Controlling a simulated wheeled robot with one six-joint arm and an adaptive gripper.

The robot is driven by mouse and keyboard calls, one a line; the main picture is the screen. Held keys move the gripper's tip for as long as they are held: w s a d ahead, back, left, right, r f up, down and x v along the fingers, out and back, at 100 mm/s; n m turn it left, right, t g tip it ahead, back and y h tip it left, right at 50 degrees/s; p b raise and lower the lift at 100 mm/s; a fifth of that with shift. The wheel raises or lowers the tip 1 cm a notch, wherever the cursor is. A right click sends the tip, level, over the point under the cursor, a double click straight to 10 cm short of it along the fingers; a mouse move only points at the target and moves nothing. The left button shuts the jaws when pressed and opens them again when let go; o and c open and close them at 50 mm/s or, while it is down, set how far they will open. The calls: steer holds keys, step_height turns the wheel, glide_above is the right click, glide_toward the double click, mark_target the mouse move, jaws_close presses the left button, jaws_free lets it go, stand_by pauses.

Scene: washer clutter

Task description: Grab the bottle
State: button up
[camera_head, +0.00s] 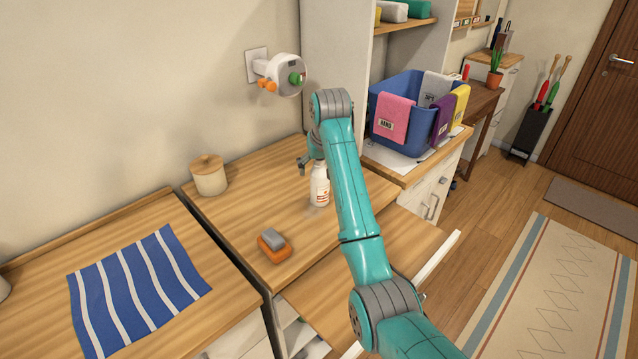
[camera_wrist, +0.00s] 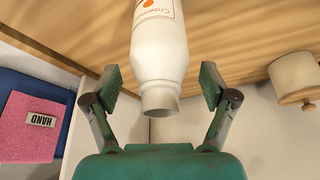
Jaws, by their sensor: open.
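A white bottle (camera_head: 320,187) with orange print stands upright on the wooden counter (camera_head: 215,235). In the wrist view the bottle (camera_wrist: 158,50) appears upside down, its neck between my two fingers. My gripper (camera_wrist: 161,86) is open, with a gap on each side of the bottle. In the head view my gripper (camera_head: 306,166) is at the bottle's top, and my arm hides part of it.
A lidded jar (camera_head: 209,177) stands on the counter behind and left of the bottle. An orange and grey sponge-like item (camera_head: 274,246) lies in front. A blue basket (camera_head: 401,106) with cloths sits to the right. A striped cloth (camera_head: 138,290) lies at the left.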

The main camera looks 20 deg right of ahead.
jaws_close()
